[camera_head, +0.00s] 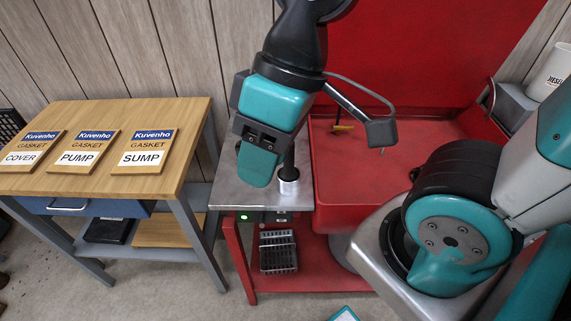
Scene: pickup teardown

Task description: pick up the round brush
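What looks like the round brush (289,176) is a dark upright shaft with a silvery cylindrical lower end, on the grey metal side table left of the red basin. Its upper part is hidden behind my gripper. My gripper (262,165), with teal finger pads, points down over this table, just left of and in front of the shaft. One finger covers the other, so I cannot tell whether it is open or touching the shaft.
A wooden bench (90,108) at left carries three gasket packs. The red basin (400,165) is at right, with a small yellow-handled item (342,128) in it. A dark basket (278,252) sits on the red lower shelf. A white Diesel container (551,72) stands at far right.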

